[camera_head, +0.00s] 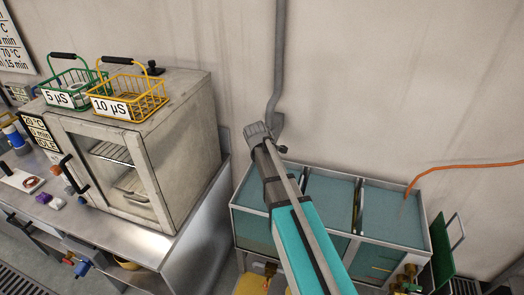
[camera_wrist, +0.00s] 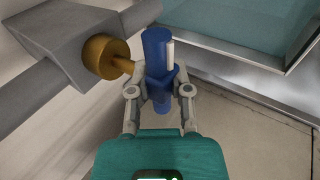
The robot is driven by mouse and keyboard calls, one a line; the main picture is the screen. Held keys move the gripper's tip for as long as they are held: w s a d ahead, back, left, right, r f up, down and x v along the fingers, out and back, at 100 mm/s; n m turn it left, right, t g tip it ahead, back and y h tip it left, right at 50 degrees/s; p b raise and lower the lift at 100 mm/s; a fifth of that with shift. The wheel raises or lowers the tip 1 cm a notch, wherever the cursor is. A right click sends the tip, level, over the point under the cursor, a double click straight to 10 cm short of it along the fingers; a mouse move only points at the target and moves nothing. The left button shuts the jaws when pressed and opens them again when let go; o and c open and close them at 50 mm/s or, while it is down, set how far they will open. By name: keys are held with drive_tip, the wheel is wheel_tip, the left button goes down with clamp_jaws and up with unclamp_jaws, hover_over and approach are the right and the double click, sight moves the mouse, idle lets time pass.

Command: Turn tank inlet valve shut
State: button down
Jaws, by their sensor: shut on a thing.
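The tank inlet valve shows in the wrist view as a blue handle (camera_wrist: 157,48) joined to a round brass body (camera_wrist: 106,57). The brass body sits against a grey pipe fitting (camera_wrist: 62,25). My gripper (camera_wrist: 160,95) is shut on the blue handle, with one finger on each side of it. The handle points up in the picture, and its lower part is partly behind the fingers. In the head view my arm reaches over the tank (camera_head: 330,175) toward the wall pipe (camera_head: 278,60). I cannot make out the handle there.
The tank holds blue-green liquid in several compartments, and its rim (camera_wrist: 240,77) is close on the right in the wrist view. A cabinet oven (camera_head: 150,165) with a green basket (camera_head: 72,90) and a yellow basket (camera_head: 130,98) stands left. An orange hose (camera_head: 450,168) runs at right.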

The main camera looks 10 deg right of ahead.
drive_tip(key=c, duration=0.5)
unclamp_jaws()
drive_tip(key=shift+c, duration=0.2)
drive_tip(key=shift+h, duration=0.3)
drive_tip(key=n+g+h, duration=0.1)
drive_tip(key=h, duration=0.1)
drive_tip(key=shift+w+g+h+b, duration=0.1)
drive_tip(key=shift+g+h+b, duration=0.25)
drive_tip(key=shift+g+h, duration=0.05)
drive_tip(key=shift+p+v, duration=5.65)
drive_tip(key=shift+v, duration=1.45)
drive_tip(key=s+d+f+m+g+y+b, duration=0.2)
drive_tip(key=s+f+m+b, duration=0.4)
drive_tip(key=s+f+b, duration=0.5)
drive_tip(key=s+d+f+m+g+y+b, duration=0.2)
drive_tip(key=s+d+f+m+y+b, duration=0.1)
drive_tip(key=s+f+m+b, duration=0.4)
drive_tip(key=s+f+b, duration=0.3)
drive_tip(key=s+f, duration=0.1)
drive_tip(key=f, duration=0.3)
drive_tip(key=shift+d+f+y+b, duration=0.25)
drive_tip(key=shift+f+y+b, duration=0.05)
drive_tip(key=shift+y+b, duration=0.1)
